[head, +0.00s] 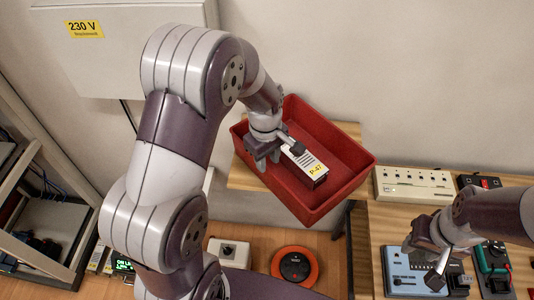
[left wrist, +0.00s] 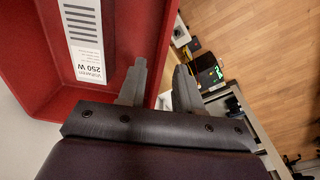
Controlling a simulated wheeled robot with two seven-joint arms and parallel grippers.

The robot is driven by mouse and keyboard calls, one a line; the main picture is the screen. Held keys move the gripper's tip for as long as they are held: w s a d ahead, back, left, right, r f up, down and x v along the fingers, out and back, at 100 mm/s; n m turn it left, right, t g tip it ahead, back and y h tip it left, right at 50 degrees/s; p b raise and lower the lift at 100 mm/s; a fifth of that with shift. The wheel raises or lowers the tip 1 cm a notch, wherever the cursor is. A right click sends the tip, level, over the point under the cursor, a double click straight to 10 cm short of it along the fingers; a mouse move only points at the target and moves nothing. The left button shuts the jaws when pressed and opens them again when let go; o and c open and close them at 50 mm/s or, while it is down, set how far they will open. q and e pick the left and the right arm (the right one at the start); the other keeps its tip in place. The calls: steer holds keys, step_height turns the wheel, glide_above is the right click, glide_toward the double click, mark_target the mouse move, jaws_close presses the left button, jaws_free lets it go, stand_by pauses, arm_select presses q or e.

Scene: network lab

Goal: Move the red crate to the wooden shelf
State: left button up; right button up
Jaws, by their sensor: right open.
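The red crate (head: 345,185) is an open box at the middle right of the head view, turned askew over a wooden shelf (head: 240,177) against the wall. Its near corner juts past the shelf's front edge. A white labelled box (head: 304,163) lies inside. My left gripper (head: 272,150) is at the crate's left wall. In the left wrist view, its fingers (left wrist: 160,88) straddle the wall of the red crate (left wrist: 35,75), one inside and one outside. Whether the crate's underside touches the shelf is hidden. My right gripper (head: 425,262) is open and empty over the right bench.
The wooden bench (head: 385,222) at right holds a beige switch box (head: 414,184), a blue-grey device (head: 400,272) and other instruments. On the floor are an orange-and-black disc (head: 295,266) and a white box (head: 229,252). A metal rack (head: 70,245) stands at left.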

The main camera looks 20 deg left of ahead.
arm_select(q)
steer(key=s+m+b, duration=0.2)
steer(key=s+m, duration=0.9)
steer(key=m, duration=0.1)
steer(key=shift+s+d+r+t, duration=0.3)
steer(key=shift+d+r+t, duration=0.1)
steer(key=shift+r, duration=0.05)
